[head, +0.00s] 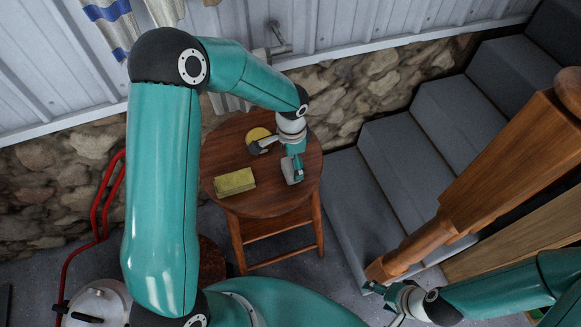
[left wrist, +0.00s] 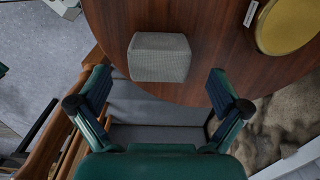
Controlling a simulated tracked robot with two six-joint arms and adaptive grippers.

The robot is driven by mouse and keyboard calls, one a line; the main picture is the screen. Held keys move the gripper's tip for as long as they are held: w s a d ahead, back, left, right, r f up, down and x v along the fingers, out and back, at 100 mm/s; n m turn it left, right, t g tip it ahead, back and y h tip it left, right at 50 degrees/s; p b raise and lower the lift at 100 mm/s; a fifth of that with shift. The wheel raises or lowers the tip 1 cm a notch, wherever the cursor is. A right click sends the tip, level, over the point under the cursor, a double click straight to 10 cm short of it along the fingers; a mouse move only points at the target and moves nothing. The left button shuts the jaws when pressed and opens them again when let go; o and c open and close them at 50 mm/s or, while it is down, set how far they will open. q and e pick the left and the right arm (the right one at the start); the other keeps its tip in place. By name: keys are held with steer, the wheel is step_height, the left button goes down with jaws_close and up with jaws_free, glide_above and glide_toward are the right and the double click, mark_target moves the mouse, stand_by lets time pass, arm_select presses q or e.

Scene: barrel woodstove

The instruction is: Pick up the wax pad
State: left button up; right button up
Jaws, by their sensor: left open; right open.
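A small grey block (left wrist: 159,60), which looks to be the wax pad, sits on the round wooden stool top (left wrist: 112,20) near its edge. In the head view the block (head: 291,171) shows at the right side of the stool top, partly hidden by my left gripper (head: 276,163). My left gripper is open and empty over that edge. In the left wrist view its fingers stand either side of the block's line, with the block just ahead of and between the tips, apart from both. My right gripper (head: 384,303) is open and empty at the lower right, far from the stool.
A yellow round disc (left wrist: 287,24) lies on the stool beside the block. A yellow-green block (head: 234,182) lies on the stool's near left. Grey steps (head: 408,160) and a wooden newel post (head: 470,190) stand right of the stool. A stone wall (head: 350,95) is behind.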

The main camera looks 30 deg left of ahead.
mark_target(291, 165)
arm_select(q)
steer(key=shift+f, duration=1.2)
steer(key=c, duration=1)
steer(key=shift+r, duration=0.15)
step_height(291, 165, up, 20)
steer(key=b, duration=0.1)
steer(key=o, duration=0.4)
steer(key=shift+c, duration=0.2)
steer(key=c, duration=0.4)
